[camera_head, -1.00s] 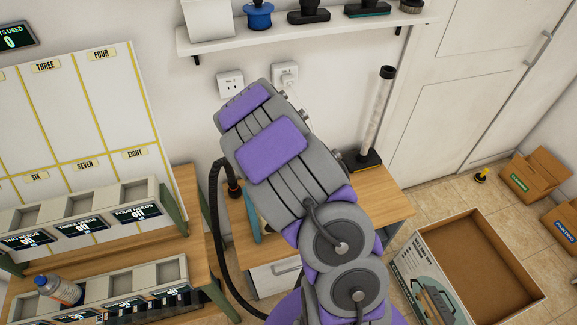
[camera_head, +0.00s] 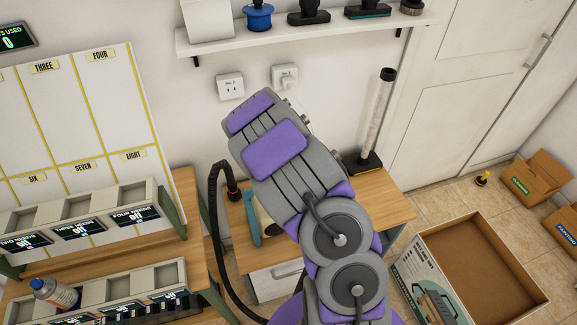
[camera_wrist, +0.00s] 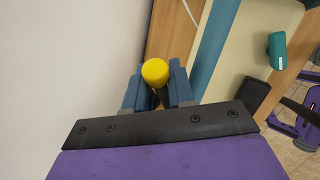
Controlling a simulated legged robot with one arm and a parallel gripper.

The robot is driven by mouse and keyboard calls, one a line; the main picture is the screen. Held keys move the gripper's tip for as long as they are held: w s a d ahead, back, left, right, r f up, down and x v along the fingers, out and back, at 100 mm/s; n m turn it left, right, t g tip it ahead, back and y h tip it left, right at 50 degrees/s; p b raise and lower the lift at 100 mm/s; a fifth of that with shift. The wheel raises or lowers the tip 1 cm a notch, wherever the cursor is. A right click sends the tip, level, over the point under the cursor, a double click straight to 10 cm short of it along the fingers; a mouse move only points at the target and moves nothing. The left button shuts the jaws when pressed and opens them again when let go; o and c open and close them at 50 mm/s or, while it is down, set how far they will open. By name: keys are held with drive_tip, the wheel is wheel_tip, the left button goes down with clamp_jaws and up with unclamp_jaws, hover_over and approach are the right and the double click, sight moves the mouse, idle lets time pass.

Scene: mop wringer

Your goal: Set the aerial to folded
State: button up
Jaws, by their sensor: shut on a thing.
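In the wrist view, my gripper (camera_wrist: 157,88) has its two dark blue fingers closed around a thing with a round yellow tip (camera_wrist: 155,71). The yellow tip shows between the fingertips and may be the aerial's end. The rest of the held thing is mostly hidden by the fingers. In the head view my arm covers the gripper and what it holds, so the aerial's angle cannot be told.
A wooden bench (camera_head: 381,190) stands against the wall, with a teal tool (camera_head: 252,216) and an upright clear tube (camera_head: 377,120) on it. A black hose (camera_head: 213,225) hangs at its left. A shelf (camera_head: 300,38) is above. An open carton (camera_head: 480,265) stands right.

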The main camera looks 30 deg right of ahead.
clamp_jaws()
drive_tip(key=shift+d+p, duration=0.1)
drive_tip(key=shift+p, duration=0.3)
drive_tip(key=shift+s+d+f+y+p, duration=0.15)
drive_tip(key=shift+d+f+y+p, duration=0.2)
drive_tip(key=shift+p, duration=0.45)
drive_tip(key=shift+d+f+y+p, duration=0.2)
drive_tip(key=shift+f+y+p, duration=0.05)
drive_tip(key=shift+f+p, duration=0.2)
drive_tip(key=o, duration=0.6)
unclamp_jaws()
drive_tip(key=shift+s, duration=0.1)
